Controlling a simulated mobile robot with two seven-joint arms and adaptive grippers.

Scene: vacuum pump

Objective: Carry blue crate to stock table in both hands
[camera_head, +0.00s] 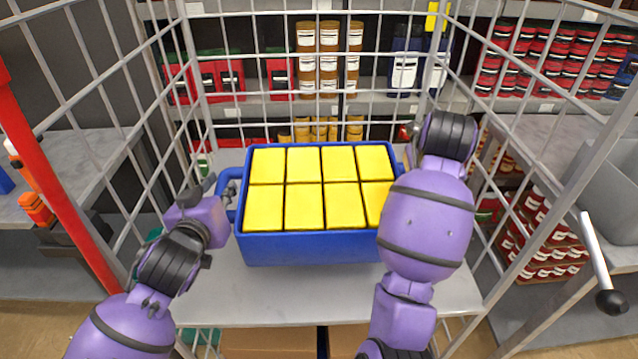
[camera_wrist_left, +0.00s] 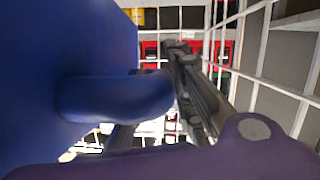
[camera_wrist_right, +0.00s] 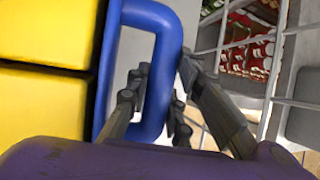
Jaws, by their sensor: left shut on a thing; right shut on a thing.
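The blue crate (camera_head: 312,249) is in front of me, filled with several yellow blocks (camera_head: 305,190). It looks level, over a grey surface within a wire cage; I cannot tell whether it touches that surface. My left gripper (camera_head: 229,192) is shut on the crate's left handle (camera_wrist_left: 115,96), which fills much of the left wrist view. My right gripper (camera_wrist_right: 155,100) is shut on the right handle (camera_wrist_right: 158,17), its fingers on either side of the bar. In the head view my right forearm hides most of that gripper and the crate's right edge.
Wire mesh walls (camera_head: 280,12) stand at the back and both sides. Shelves of red, brown and dark containers are behind. A grey table (camera_head: 85,150) is at the left, with orange items. A grey bin (camera_head: 608,195) and a black-tipped lever (camera_head: 608,300) are at the right.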

